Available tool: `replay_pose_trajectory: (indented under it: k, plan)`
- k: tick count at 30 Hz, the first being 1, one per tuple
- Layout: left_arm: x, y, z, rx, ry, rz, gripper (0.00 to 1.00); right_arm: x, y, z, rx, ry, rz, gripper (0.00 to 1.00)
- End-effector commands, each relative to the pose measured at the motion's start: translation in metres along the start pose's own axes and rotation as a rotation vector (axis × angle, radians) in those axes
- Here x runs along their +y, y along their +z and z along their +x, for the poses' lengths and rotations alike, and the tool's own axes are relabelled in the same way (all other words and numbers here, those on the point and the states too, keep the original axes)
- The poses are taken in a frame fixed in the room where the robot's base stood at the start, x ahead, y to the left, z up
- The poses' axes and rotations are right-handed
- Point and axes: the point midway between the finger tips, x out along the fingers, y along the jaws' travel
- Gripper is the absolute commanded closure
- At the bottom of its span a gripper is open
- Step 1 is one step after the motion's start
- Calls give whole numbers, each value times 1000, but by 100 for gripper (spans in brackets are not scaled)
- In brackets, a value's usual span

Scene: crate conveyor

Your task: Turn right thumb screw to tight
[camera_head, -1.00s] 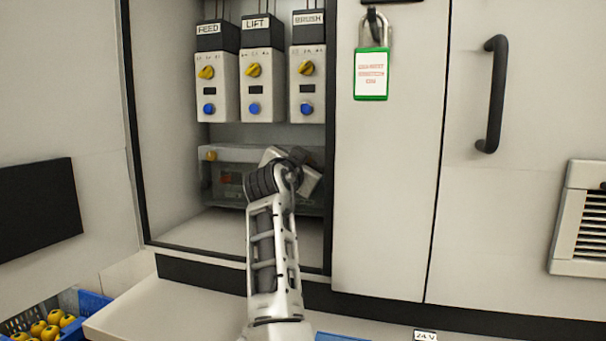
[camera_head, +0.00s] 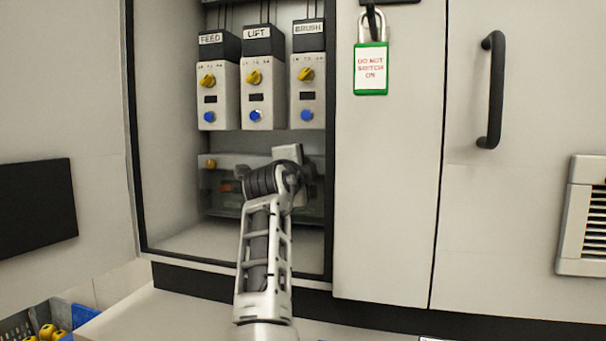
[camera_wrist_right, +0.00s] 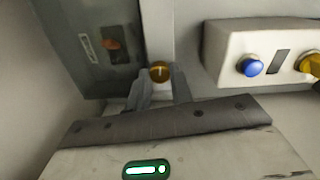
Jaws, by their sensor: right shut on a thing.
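In the head view my right gripper (camera_head: 287,154) is at the right end of a clear-fronted box (camera_head: 226,193) low in the cabinet, and my wrist hides that screw. My left gripper is in neither view.
Control units marked FEED (camera_head: 218,97), LIFT (camera_head: 256,97) and BRUSH (camera_head: 306,96) hang just above the box. The cabinet's right edge (camera_head: 329,200) is close beside my arm. A padlock with a green-edged tag (camera_head: 371,70) hangs on the panel to the right.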

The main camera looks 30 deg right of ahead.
Motion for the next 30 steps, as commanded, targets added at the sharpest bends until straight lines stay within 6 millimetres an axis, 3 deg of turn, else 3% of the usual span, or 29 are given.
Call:
replay_pose_trajectory:
  k: [30]
  plan:
    - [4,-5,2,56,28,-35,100,1,0,0,1,2,962,100]
